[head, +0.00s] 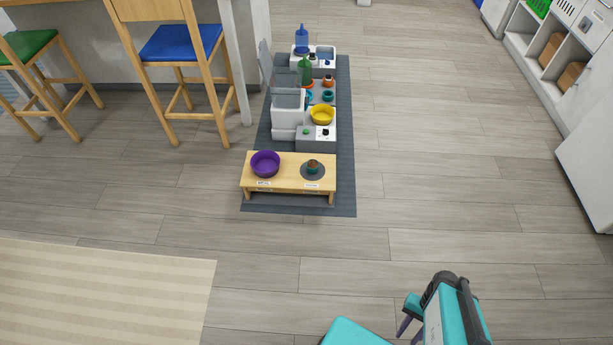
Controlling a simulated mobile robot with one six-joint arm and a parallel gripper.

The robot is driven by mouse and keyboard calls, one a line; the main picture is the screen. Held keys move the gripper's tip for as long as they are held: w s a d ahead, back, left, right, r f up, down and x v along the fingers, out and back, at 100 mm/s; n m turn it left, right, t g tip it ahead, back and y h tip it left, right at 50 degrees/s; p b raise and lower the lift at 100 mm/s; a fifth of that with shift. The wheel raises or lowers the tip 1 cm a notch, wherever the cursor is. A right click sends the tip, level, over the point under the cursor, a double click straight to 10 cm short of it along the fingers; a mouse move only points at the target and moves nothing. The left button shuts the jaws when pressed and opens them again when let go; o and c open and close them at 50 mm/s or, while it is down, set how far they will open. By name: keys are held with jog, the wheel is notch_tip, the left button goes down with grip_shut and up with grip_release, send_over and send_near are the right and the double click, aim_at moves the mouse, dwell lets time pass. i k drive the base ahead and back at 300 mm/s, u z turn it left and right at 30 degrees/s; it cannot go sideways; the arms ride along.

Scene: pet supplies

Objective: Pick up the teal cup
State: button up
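My gripper (408,334) is at the bottom edge, right of centre, with part of the teal arm. It is well in front of the bench and far from the cup. Two dark finger-like parts show, but the tips are partly cut off by the frame, so its opening is unclear.
A purple bowl (265,165) stands left on the bench. Behind it on a dark mat (345,140) are feeders, a yellow bowl (322,114), teal bowls (328,96) and bottles. Stools (180,45) stand left, shelves (545,45) right. The floor before the bench is clear.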

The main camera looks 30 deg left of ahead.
aim_at(312, 165)
jog(key=z, duration=0.85)
jog(key=k, duration=0.15)
jog(key=u, duration=3.1)
jog(key=i, duration=0.95)
jog(key=u, duration=0.1)
jog(key=k, duration=0.4)
jog(key=z, duration=0.05)
